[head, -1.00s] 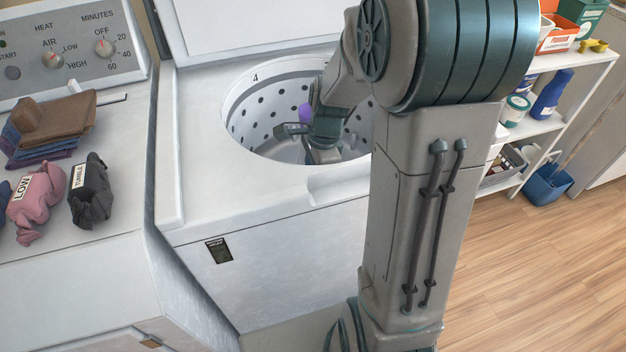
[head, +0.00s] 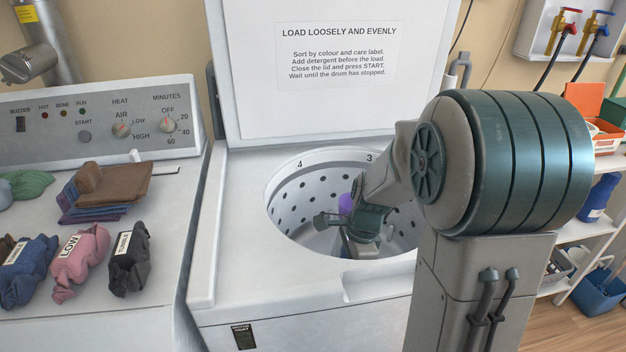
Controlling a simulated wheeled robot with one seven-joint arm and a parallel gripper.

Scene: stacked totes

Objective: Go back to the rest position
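My gripper (head: 347,243) is inside the drum (head: 300,210) of the open top-loading washer (head: 250,270). My arm reaches down into it from the right. The wrist hides much of the fingers, so I cannot tell whether they are open or shut, or whether they hold anything. A small purple thing (head: 345,204) shows in the drum just behind my gripper; I cannot tell whether they touch.
The raised lid (head: 340,90) stands behind the drum opening, and the drum rim surrounds my gripper. A dryer (head: 60,325) on the left bears folded cloths (head: 105,190) and several labelled bundles (head: 80,262). A white shelf (head: 590,228) stands at the right.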

